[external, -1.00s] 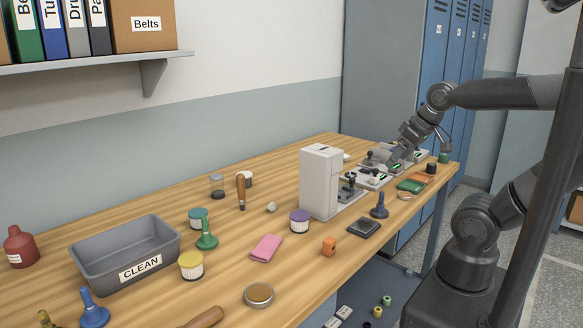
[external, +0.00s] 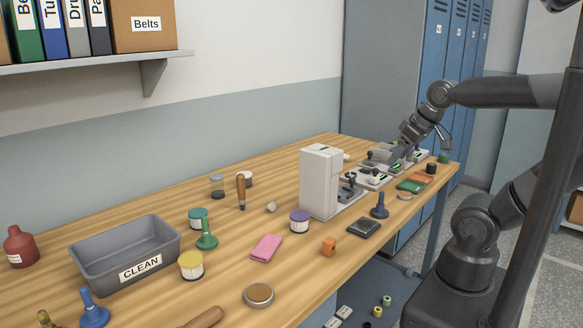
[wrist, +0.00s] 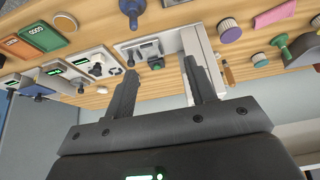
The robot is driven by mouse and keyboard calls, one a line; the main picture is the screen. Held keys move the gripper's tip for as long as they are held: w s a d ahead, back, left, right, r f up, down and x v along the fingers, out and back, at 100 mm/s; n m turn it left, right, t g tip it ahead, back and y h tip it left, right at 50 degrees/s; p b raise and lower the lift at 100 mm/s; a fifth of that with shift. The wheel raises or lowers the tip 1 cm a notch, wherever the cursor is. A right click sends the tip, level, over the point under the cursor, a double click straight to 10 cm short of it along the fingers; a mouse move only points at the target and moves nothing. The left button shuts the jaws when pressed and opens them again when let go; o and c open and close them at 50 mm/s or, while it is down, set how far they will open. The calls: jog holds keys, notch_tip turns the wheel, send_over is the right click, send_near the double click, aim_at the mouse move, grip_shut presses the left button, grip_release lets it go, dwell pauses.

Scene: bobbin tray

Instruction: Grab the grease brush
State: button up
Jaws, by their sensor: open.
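No object here is clearly marked as the grease brush. One candidate is a wooden-handled tool (external: 241,190) standing on the bench left of the white machine; it also shows in the wrist view (wrist: 228,73). Another wooden handle (external: 205,318) lies at the bottom edge of the external view, its other end cut off. My gripper (wrist: 160,68) is open and empty, with both fingers apart above the bench. In the external view my arm's end is over the far right end of the bench, far from both handles.
The white machine (external: 321,180) stands tall between my gripper and the left half of the bench. A grey CLEAN bin (external: 125,270), blue and green pegs, spools, a pink cloth (external: 266,247) and an orange block (external: 329,246) are spread around. Blue lockers stand behind the far end.

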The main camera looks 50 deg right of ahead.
notch_tip(320, 180, up, 5)
jog(key=w+a+r, duration=0.2)
jog(key=w+a, duration=0.1)
jog(key=w, duration=0.6)
jog(key=w+a+r, duration=0.3)
jog(key=w, duration=0.7)
jog(key=t, duration=0.1)
send_over(239, 183)
jog(key=s+d, duration=0.1)
jog(key=s, duration=0.3)
notch_tip(239, 183, down, 6)
jog(key=f, duration=0.4)
jog(key=w+f, duration=0.1)
jog(key=f, duration=0.4)
jog(key=w+f, duration=0.1)
jog(key=f, duration=0.4)
jog(key=shift+d, duration=0.25)
jog(key=shift+x, duration=3.1)
jog(key=shift+w+a+r, duration=0.1)
